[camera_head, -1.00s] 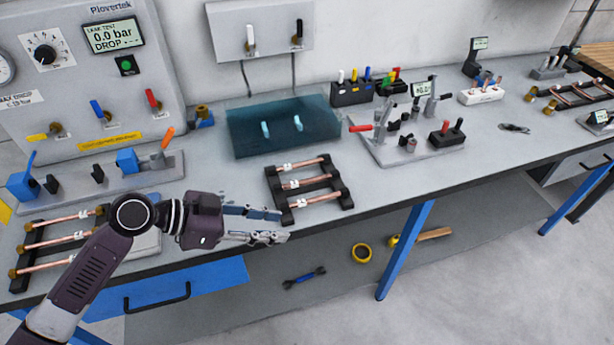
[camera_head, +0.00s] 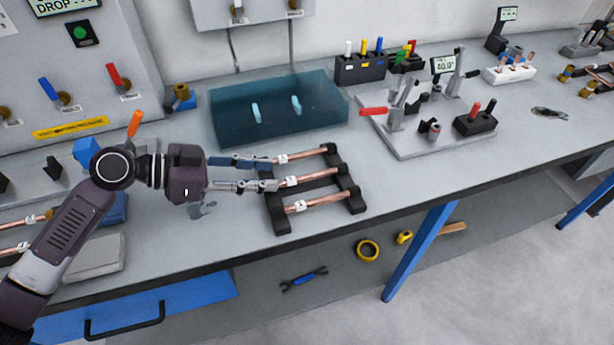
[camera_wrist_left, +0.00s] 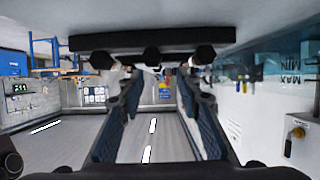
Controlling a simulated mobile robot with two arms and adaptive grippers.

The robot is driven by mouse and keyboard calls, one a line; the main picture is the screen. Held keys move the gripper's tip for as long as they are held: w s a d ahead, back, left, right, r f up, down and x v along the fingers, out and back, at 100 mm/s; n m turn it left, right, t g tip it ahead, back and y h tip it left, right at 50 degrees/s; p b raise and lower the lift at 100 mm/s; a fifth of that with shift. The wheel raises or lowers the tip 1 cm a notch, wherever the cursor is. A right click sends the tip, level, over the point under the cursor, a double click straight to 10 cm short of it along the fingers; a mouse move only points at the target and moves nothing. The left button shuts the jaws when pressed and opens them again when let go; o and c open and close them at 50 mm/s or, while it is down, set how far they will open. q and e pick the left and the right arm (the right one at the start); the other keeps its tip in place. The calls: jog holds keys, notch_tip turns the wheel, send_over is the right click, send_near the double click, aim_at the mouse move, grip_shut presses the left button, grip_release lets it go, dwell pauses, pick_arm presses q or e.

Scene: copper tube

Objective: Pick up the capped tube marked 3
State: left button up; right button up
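A black rack (camera_head: 280,228) on the bench holds three copper tubes: a far one (camera_head: 308,153), a middle one (camera_head: 318,176) and a near one (camera_head: 325,198). Each has a white label; I cannot read the numbers or make out which tube is capped. My left gripper (camera_head: 274,172) is open at the rack's left side, its fingertips by the left ends of the far and middle tubes. In the left wrist view its fingers (camera_wrist_left: 154,112) are apart with nothing between them, and the rack's black bar (camera_wrist_left: 120,42) with dark round ends lies across the top. My right gripper is out of view.
A translucent blue water tank (camera_head: 277,110) stands behind the rack. A fixture plate with levers (camera_head: 400,143) is to the right. Another set of copper tubes (camera_head: 22,220) lies at the left, partly hidden by my arm. The bench's front edge is close to the rack.

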aim_at(300, 177)
pick_arm(q)
jog(key=shift+w+d, duration=0.1)
jog(key=shift+d, duration=0.35)
jog(key=p+x, duration=0.1)
jog(key=x, duration=0.1)
jog(key=p+x, duration=0.1)
jog(key=x, duration=0.1)
jog(key=p+x, duration=0.1)
jog(key=x, duration=0.1)
jog(key=shift+s+d+r, duration=0.2)
jog(key=shift+s, duration=0.05)
jog(key=shift+d+f, duration=0.2)
jog(key=shift+d, duration=0.05)
jog(key=shift+c, duration=0.5)
grip_shut()
